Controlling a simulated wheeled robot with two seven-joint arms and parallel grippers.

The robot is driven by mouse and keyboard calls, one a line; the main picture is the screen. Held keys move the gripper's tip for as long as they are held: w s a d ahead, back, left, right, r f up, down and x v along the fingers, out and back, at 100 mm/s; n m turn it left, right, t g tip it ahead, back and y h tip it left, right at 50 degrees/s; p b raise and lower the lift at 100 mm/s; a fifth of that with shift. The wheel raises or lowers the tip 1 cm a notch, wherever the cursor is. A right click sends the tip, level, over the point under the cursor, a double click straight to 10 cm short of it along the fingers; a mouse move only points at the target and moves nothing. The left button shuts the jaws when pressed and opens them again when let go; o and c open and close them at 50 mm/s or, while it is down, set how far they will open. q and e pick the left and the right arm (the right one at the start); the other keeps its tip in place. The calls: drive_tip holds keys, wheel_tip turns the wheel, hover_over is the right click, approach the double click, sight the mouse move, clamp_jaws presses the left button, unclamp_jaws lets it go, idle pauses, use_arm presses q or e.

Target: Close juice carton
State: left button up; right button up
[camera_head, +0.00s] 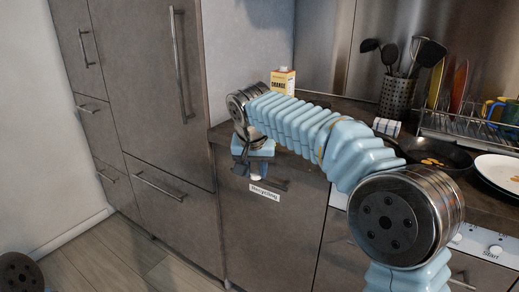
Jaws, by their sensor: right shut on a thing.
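The juice carton (283,82), yellow and white with "ORANGE" on its front, stands upright on the dark counter near its left end, behind my right arm. A small pale part shows on its top; I cannot tell whether it is open or shut. My right gripper (256,174) hangs from the wrist, below the counter edge and in front of the drawer front labelled "Recycling". It is apart from the carton, lower and to its left. My left gripper is out of view.
The recycling front's handle (268,185) is close to my right gripper. A dark utensil holder (396,97), a dish rack (470,128), a pan (434,154) and a white plate (500,172) stand to the right. A tall cabinet (150,70) stands left. The floor there is clear.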

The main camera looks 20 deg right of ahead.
wheel_tip(320, 180, down, 21)
drive_tip(key=s+d+n+y, duration=0.1)
drive_tip(key=s+n, duration=0.2)
drive_tip(key=s+d+f+n, duration=0.1)
drive_tip(key=s+f, duration=1)
drive_tip(key=f, duration=0.1)
drive_tip(key=shift+d+y, duration=0.3)
